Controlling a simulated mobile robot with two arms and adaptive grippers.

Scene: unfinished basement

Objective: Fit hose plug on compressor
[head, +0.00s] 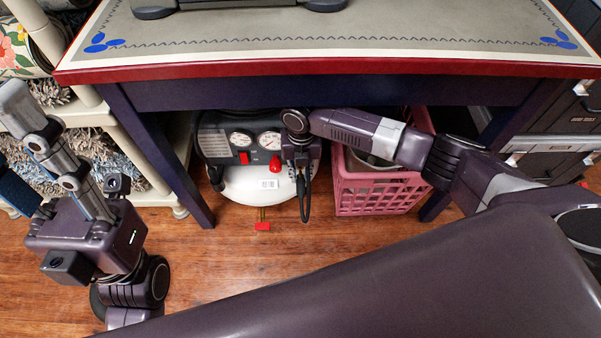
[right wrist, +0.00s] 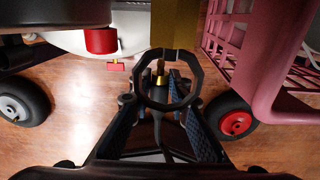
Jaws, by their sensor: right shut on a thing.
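The compressor (head: 258,182) stands under the table, a white tank with a dark panel, two gauges and red knobs. My right gripper (head: 303,172) is at its right front, fingers pointing down in the head view. In the right wrist view the gripper (right wrist: 165,110) is shut on the hose plug (right wrist: 160,80), a brass tip with a dark hose behind it. A black ring (right wrist: 139,80) appears around the tip, just below a gold block (right wrist: 174,28); I cannot tell whether they touch.
The table's red edge (head: 330,69) overhangs the compressor. A pink crate (head: 375,195) stands close on the right. Table legs (head: 165,160) and a cream shelf (head: 95,115) flank the left. The wooden floor in front is clear.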

